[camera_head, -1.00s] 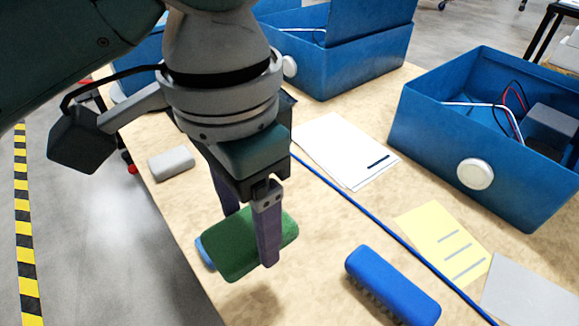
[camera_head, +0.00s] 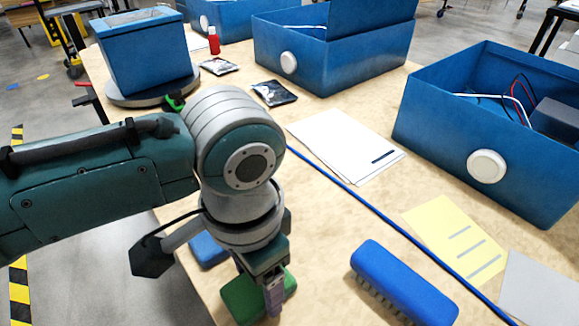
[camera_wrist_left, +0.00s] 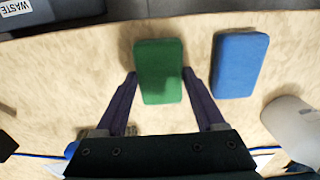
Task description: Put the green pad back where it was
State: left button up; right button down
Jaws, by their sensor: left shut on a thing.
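The green pad (camera_head: 243,300) is at the near left edge of the wooden table, between the fingers of my left gripper (camera_head: 262,293). The left wrist view shows the pad (camera_wrist_left: 159,75) with a finger of my left gripper (camera_wrist_left: 160,77) close against each long side; the gripper is shut on it. Whether the pad touches the table I cannot tell. A blue pad (camera_head: 206,248) lies beside it, partly hidden by my arm; it also shows in the left wrist view (camera_wrist_left: 240,65), to the right of the green pad and apart from it. My right gripper is not in view.
A blue brush (camera_head: 403,283) lies right of the gripper. A blue cable (camera_head: 370,207) crosses the table. White sheets (camera_head: 345,147) and a yellow sheet (camera_head: 455,235) lie beyond. Open blue housings (camera_head: 440,125) stand at the right and back. A grey object (camera_wrist_left: 293,125) lies right of the blue pad.

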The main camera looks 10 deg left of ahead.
pick_arm(q)
jog(key=o, duration=1.2)
jog(key=shift+c, duration=0.2)
notch_tip(320, 180, up, 11)
jog(key=p, duration=0.4)
jog(key=s+d+n+t+h, duration=0.1)
jog(key=s+d+h, duration=0.2)
jog(key=s, duration=0.2)
jog(key=s+a+r+n+t+y, duration=0.1)
jog(key=s+a+n+t+y, duration=0.1)
jog(key=s+a+n, duration=0.2)
jog(key=s+a, duration=0.3)
jog(key=a, duration=0.5)
jog(key=shift+a+n+t+y, duration=0.2)
jog(key=shift+n+t+y, duration=0.1)
jog(key=shift+y, duration=0.1)
jog(key=shift+s, duration=0.1)
notch_tip(320, 180, up, 48)
jog(key=p, duration=4.7)
jog(key=shift+f, duration=0.15)
